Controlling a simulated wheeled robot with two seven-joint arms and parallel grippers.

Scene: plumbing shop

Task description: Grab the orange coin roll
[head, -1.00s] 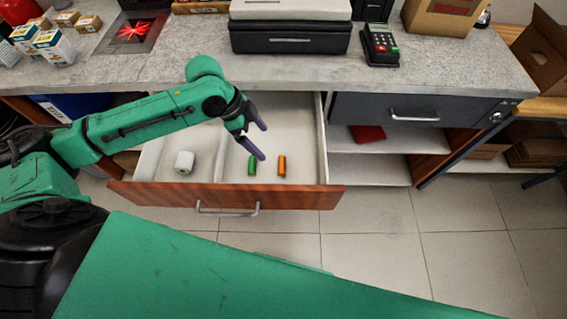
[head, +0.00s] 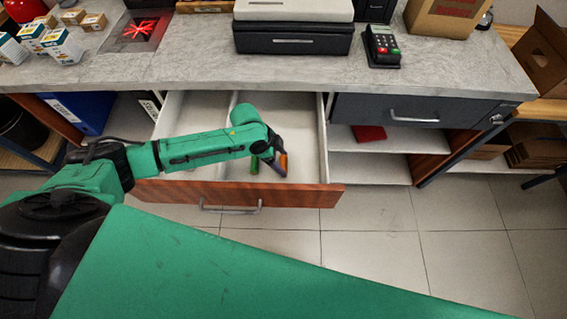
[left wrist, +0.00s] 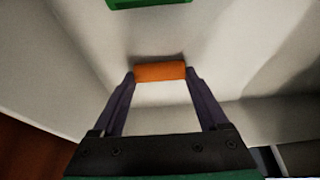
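The orange coin roll (left wrist: 160,71) lies crosswise between the fingertips of my left gripper (left wrist: 161,75) in the left wrist view. One purple finger is at each end of it, with no clear gap, but I cannot tell whether they press on it. In the head view the orange roll (head: 283,161) is partly hidden by my left gripper (head: 271,164), which reaches down into the open drawer. A green roll (head: 254,165) is just left of it, partly covered by the hand. A green piece (left wrist: 148,3) shows at the top of the left wrist view. My right gripper is not in view.
The open drawer has a wooden front (head: 305,196) with a metal handle, pale walls and a divider (head: 233,103). The counter (head: 200,68) above carries a cash register (head: 292,38) and a card terminal (head: 382,45). A closed dark drawer (head: 365,108) is to the right.

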